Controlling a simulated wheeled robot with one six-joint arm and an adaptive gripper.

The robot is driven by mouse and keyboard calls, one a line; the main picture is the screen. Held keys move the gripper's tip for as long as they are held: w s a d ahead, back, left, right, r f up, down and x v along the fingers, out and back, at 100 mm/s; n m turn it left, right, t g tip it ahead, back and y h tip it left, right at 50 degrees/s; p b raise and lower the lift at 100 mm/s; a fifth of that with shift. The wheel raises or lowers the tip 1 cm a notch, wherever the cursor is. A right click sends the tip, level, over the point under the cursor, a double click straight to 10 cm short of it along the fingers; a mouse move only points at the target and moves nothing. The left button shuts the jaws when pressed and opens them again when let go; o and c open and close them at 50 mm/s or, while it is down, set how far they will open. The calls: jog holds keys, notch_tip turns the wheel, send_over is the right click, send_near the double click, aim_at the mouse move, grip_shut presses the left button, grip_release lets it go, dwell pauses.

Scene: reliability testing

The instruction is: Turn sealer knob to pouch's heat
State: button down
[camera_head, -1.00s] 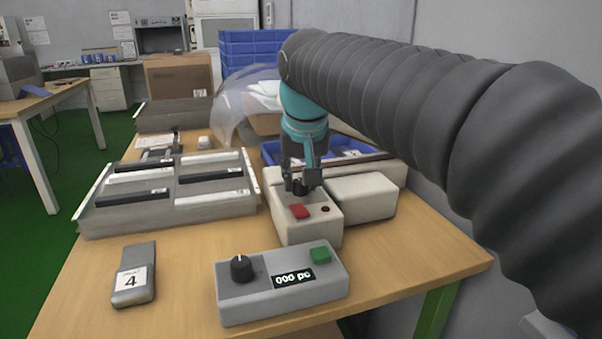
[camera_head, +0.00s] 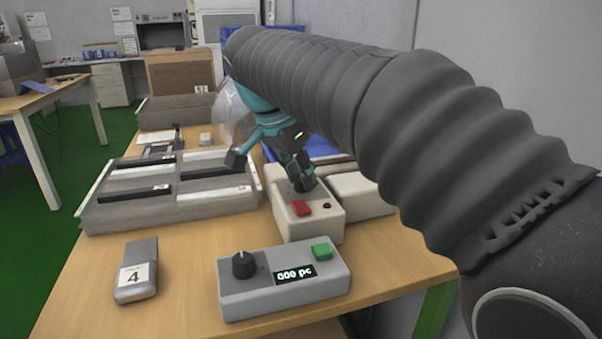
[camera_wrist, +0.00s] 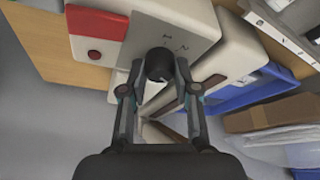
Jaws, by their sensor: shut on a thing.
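The knob's pointer and the marks' values cannot be read. I cannot make out a pouch for certain.
A grey counter box (camera_head: 283,294) with a black knob, green button and "000 pc" display stands in front. A grey block labelled 4 (camera_head: 136,271) lies front left. A grey rack (camera_head: 110,217) with black and white strips is left of the sealer. A blue tray (camera_wrist: 235,92) lies behind.

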jog(key=shift+a+f+m+g+h, duration=0.1)
jog(key=shift+m+g+h, duration=0.4)
jog(key=shift+m, duration=1.5)
jog(key=c, duration=0.8)
grip_release()
jog(key=shift+c, duration=0.2)
jog(key=v, duration=0.7)
jog(key=shift+w+r, duration=0.15)
jog(key=shift+r, duration=0.15)
